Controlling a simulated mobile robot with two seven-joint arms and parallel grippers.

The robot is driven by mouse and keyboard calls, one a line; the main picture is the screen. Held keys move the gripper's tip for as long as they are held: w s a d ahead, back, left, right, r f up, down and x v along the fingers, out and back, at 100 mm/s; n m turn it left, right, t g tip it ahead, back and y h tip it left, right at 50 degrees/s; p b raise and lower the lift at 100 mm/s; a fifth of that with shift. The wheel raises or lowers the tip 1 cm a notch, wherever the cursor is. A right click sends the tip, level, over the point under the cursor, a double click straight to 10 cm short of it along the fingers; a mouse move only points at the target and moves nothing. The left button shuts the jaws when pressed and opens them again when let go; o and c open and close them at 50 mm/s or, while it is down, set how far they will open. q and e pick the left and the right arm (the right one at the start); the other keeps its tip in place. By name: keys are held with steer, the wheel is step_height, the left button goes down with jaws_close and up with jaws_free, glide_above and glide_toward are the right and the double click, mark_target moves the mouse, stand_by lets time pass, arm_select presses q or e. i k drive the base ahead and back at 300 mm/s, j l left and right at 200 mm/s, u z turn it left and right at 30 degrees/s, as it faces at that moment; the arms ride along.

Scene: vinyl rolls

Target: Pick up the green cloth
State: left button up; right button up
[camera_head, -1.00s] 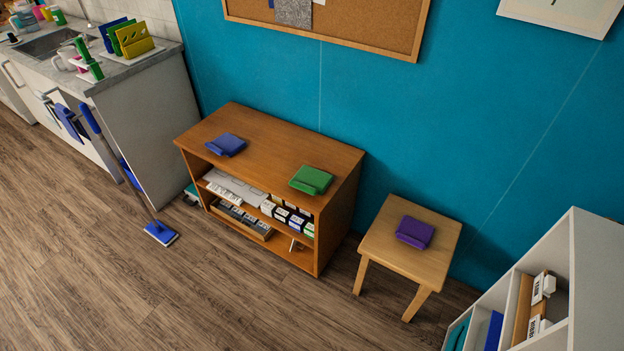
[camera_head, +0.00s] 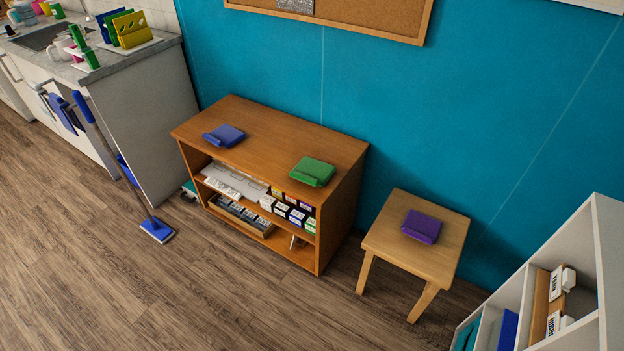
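The green cloth (camera_head: 313,171) lies folded on the right end of the top of a low wooden cabinet (camera_head: 262,143). A folded blue cloth (camera_head: 224,136) lies on the left part of the same top. A folded purple cloth (camera_head: 421,227) lies on a small wooden stool (camera_head: 444,256) to the right of the cabinet. The green cloth is fully visible with nothing touching it from above. Neither of my grippers is in view.
Open wooden floor (camera_head: 130,290) lies in front of the cabinet. A blue mop (camera_head: 157,229) leans by the sink counter (camera_head: 150,110) at the left. A white shelf unit (camera_head: 583,245) stands at the lower right. A blue wall (camera_head: 480,110) is behind.

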mark_target(314, 173)
steer(key=i+j, duration=0.35)
steer(key=i, duration=0.2)
steer(key=i+j, duration=0.3)
steer(key=i, duration=0.25)
steer(key=z, duration=0.05)
